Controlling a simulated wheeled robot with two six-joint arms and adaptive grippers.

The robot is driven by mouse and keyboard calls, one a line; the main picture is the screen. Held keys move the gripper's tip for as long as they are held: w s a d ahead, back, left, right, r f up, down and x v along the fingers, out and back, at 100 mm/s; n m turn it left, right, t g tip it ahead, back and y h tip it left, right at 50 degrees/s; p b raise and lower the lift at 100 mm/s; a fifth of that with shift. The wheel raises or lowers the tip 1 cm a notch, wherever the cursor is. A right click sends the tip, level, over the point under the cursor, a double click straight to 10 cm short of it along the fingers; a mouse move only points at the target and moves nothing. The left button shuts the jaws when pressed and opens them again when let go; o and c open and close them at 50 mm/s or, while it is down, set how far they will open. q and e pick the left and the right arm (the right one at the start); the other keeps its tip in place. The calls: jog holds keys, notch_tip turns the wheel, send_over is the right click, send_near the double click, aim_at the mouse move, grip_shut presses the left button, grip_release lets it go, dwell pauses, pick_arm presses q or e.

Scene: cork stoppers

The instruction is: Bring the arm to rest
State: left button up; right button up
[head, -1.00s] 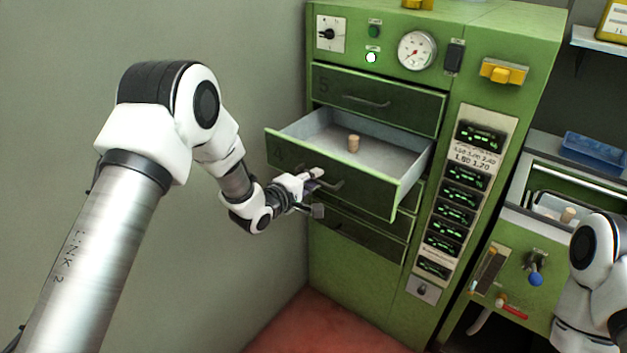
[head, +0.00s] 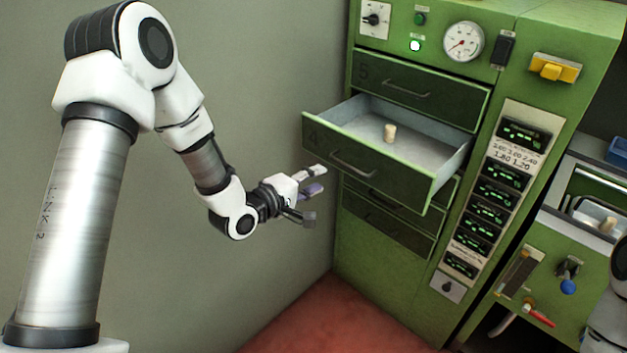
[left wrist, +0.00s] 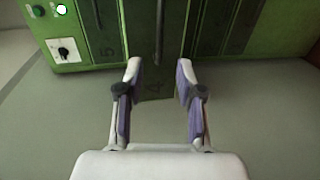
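My left gripper (head: 314,194) is open and empty, left of and slightly below the pulled-out drawer (head: 375,172). In the left wrist view its two fingers (left wrist: 159,78) stand well apart with nothing between them. The drawer, marked 4, has a bar handle (head: 352,164); the fingers are clear of it. The handle also shows in the left wrist view (left wrist: 159,32), beyond the fingertips. A cork stopper (head: 390,133) stands upright inside the open drawer. My right gripper is out of view; only part of that arm shows at the right edge.
The green cabinet (head: 398,262) has shut drawers above and below the open one. A grey wall (head: 270,90) stands behind my left arm. Another cork stopper (head: 607,225) sits in a compartment at the right. Free room lies left of the cabinet above the red floor (head: 315,325).

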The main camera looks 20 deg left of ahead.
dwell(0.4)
pick_arm(q)
jog(key=s+d+f+m+g+y, duration=0.1)
jog(key=s+d+f+g, duration=0.15)
jog(key=s+f, duration=0.55)
jog(key=s+d+f+g, duration=0.1)
jog(key=s+f+g, duration=0.25)
jog(key=f, duration=0.85)
jog(key=s+a+f+m+g+y, duration=0.1)
jog(key=s+f+m+g, duration=0.2)
jog(key=s, duration=0.4)
jog(key=s+a+f+m+g+y, duration=0.1)
jog(key=s+f+m+g+y, duration=0.1)
jog(key=s+m, duration=0.3)
jog(key=s+a+f+m+g+y, duration=0.1)
jog(key=s+f+m+g, duration=0.2)
jog(key=s, duration=0.8)
jog(key=shift+a+f+m+g, duration=0.35)
jog(key=shift+f+m, duration=0.2)
jog(key=shift+m, duration=0.25)
